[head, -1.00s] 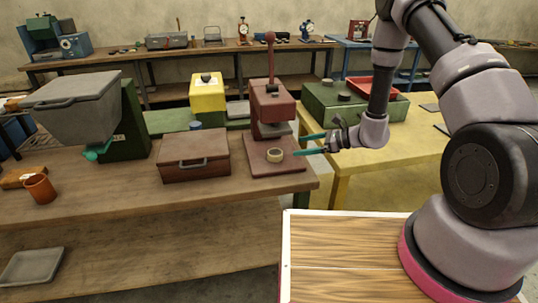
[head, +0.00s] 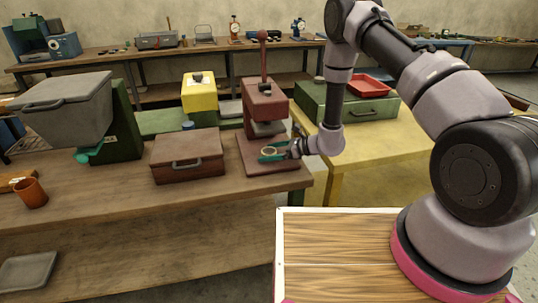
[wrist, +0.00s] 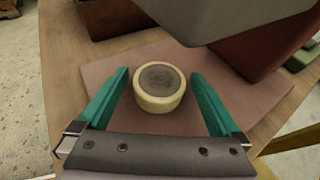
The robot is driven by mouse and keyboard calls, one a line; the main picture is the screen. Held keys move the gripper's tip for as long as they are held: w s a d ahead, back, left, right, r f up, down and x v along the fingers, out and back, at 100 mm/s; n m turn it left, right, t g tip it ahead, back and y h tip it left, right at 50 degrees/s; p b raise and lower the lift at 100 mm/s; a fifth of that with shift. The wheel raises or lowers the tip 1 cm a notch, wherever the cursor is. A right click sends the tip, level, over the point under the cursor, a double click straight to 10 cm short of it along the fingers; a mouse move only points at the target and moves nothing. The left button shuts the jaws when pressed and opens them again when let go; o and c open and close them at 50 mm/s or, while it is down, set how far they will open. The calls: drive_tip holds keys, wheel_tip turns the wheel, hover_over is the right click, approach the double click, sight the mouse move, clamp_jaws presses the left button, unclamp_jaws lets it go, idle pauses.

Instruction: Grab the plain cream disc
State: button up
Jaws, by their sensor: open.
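The cream disc (wrist: 159,88) is a short round piece with a pale rim and a darker grey-brown round top. It lies flat on the reddish base plate of the press (head: 264,103). My gripper (wrist: 160,92) is open, with one teal finger on each side of the disc and a visible gap on both sides. In the head view the disc (head: 268,151) shows between the teal fingers of my gripper (head: 272,154), partly hidden by them. Whether the fingers are level with the disc is hard to tell.
A brown lidded box (head: 187,156) stands to the left on the wooden bench (head: 110,185). A yellow table (head: 375,150) with a green box (head: 350,103) is to the right.

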drive_tip(key=shift+a+f, duration=0.1)
drive_tip(key=shift+a, duration=0.05)
drive_tip(key=c, duration=1.5)
